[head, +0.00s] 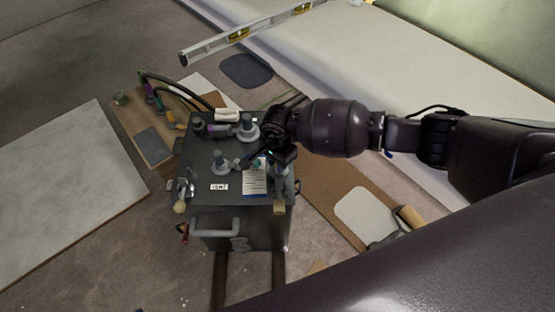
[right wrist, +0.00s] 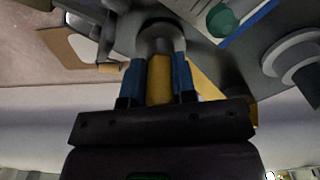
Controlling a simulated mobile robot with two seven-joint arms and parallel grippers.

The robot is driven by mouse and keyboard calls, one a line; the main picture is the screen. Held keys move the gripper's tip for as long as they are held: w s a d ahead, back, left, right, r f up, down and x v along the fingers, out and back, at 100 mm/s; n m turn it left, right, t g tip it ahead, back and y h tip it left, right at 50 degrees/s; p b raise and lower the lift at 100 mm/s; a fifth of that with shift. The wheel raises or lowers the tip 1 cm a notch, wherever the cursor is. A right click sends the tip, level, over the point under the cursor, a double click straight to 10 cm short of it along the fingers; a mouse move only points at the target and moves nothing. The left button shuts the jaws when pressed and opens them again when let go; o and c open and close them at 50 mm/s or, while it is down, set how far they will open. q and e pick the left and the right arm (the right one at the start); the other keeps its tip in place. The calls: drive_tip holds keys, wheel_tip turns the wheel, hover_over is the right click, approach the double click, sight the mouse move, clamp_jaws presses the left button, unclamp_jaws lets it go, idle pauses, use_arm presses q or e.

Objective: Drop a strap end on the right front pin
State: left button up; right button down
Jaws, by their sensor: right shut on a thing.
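A dark grey box (head: 225,215) stands on the floor, with a label and several grey posts on its top. My right gripper (head: 281,160) is above the box's right front corner. It is shut on a yellow strap end (right wrist: 160,80), which sits between the blue finger pads in the right wrist view. A grey round pin (right wrist: 162,38) is just past the fingertips, touching or very near the strap end; I cannot tell whether the strap end is around it. A yellow strap piece (head: 279,208) hangs at the box's right front edge. My left gripper is not in view.
A grey handle (head: 215,226) is on the box's front. A cream knob (head: 179,207) hangs at its left front corner. A board with cables (head: 150,130) lies behind left. A long spirit level (head: 240,35) lies at the back. A pale panel (head: 60,195) lies left.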

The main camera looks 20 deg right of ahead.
drive_tip(key=c, duration=0.8)
unclamp_jaws()
drive_tip(key=shift+c, duration=0.2)
drive_tip(key=o, duration=0.6)
drive_tip(key=shift+c, duration=0.2)
drive_tip(key=shift+r+p, duration=0.35)
drive_tip(key=shift+r, duration=0.45)
drive_tip(key=shift+r+p, duration=0.75)
drive_tip(key=shift+r, duration=0.9)
use_arm(q)
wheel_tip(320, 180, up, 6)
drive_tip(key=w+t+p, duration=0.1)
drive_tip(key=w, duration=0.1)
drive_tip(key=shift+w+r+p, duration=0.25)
drive_tip(key=shift+p, duration=0.15)
use_arm(e)
drive_tip(key=shift+r, duration=1.9)
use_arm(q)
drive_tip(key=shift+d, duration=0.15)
